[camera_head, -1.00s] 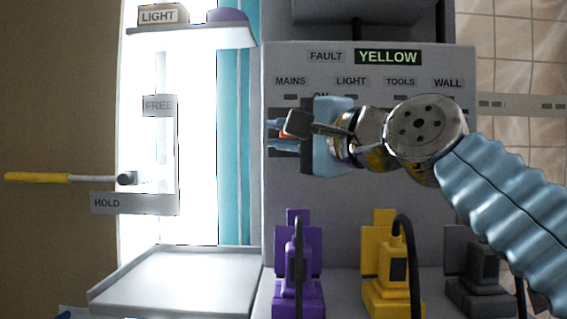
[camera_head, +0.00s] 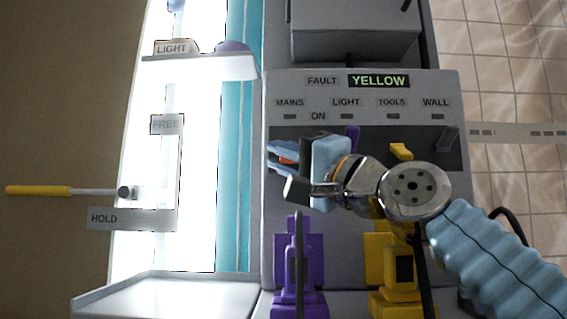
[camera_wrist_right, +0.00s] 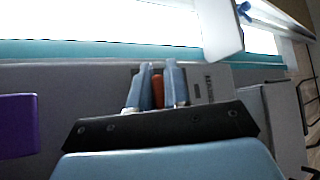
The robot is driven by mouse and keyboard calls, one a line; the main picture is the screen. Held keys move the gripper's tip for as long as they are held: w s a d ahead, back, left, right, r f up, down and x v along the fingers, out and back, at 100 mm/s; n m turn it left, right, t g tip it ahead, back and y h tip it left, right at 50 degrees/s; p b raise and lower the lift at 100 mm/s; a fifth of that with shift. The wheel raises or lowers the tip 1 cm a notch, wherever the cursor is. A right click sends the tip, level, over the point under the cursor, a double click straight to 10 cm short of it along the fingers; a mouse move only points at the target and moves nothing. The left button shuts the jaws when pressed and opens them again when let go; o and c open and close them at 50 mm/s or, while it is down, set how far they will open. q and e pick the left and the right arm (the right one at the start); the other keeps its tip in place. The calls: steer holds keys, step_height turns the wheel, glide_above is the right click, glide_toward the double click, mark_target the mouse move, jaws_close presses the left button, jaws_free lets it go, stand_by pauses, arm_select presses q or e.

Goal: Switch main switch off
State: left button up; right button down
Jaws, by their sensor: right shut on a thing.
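The main switch (camera_head: 287,160) is a small red-orange lever at the left end of the dark slot, below the MAINS label (camera_head: 289,102). It is mostly hidden by my right gripper. My right gripper (camera_head: 283,158) comes in from the right and is shut on this lever. In the right wrist view the red lever (camera_wrist_right: 157,91) stands between the two pale blue fingers (camera_wrist_right: 158,82). An ON label (camera_head: 318,116) sits above the slot. How far the lever is tilted cannot be told. My left gripper is not in view.
The dark slot (camera_head: 375,137) also carries a purple lever (camera_head: 352,137), a yellow lever (camera_head: 401,151) and a grey lever (camera_head: 448,138). Purple (camera_head: 284,260) and yellow (camera_head: 378,268) plugs stand below. The fault display (camera_head: 379,81) reads YELLOW. A yellow-handled bar (camera_head: 40,190) is at left.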

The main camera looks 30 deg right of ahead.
mark_target(296, 163)
steer(key=shift+f, duration=0.15)
steer(key=c, duration=1.5)
jaws_free()
steer(key=shift+o, duration=0.2)
steer(key=b+v, duration=0.1)
steer(key=v, duration=0.5)
steer(key=shift+s+b, duration=0.25)
steer(key=shift+b, duration=0.1)
steer(key=shift+s+d+f, duration=0.2)
steer(key=shift+s+f, duration=0.05)
steer(key=shift+s, duration=0.2)
